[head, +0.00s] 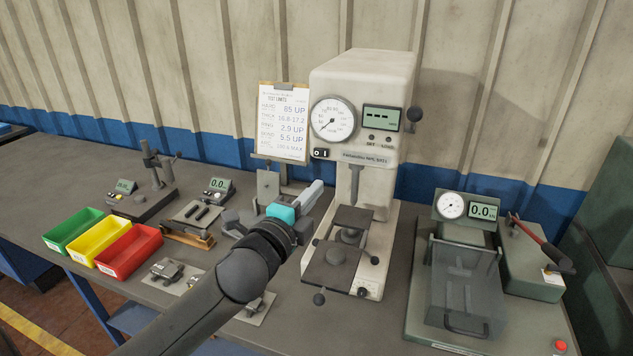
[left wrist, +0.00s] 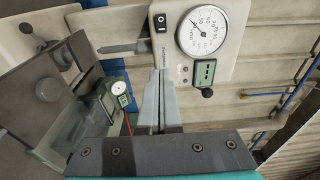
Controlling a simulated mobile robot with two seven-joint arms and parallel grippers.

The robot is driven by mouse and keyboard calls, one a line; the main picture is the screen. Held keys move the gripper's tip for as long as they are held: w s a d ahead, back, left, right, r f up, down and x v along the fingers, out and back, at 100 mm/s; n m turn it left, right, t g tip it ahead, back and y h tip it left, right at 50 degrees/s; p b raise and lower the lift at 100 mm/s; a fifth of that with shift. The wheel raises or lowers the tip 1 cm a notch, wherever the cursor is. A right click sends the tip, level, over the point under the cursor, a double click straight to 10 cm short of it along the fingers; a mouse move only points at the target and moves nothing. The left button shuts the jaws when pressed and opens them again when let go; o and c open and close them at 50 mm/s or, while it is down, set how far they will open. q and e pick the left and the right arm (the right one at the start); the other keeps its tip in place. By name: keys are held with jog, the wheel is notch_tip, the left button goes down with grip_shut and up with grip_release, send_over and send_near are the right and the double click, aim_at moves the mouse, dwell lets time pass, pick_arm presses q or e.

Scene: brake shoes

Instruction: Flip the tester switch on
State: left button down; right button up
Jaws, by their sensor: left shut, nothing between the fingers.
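The tester (head: 380,85) is a tall cream machine with a round dial (head: 332,120) and a small display (head: 381,118) showing dashes. In the left wrist view the switch (left wrist: 160,22) shows above my fingertips, beside the dial. My left gripper (head: 314,190) is shut and empty, in front of the tester and below the switch, apart from it. Its closed fingers (left wrist: 160,80) point toward the tester's front in the left wrist view. My right gripper is not in view.
Green (head: 73,228), yellow (head: 98,240) and red (head: 128,252) bins stand at the left. A green-grey machine (head: 465,275) with a display stands at the right. The tester's plates (head: 333,265) lie below my gripper.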

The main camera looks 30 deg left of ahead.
pick_arm(q)
jog(key=shift+s+d, duration=0.25)
jog(key=shift+s, duration=0.35)
jog(key=shift+s+d, duration=0.2)
jog(key=shift+s, duration=0.35)
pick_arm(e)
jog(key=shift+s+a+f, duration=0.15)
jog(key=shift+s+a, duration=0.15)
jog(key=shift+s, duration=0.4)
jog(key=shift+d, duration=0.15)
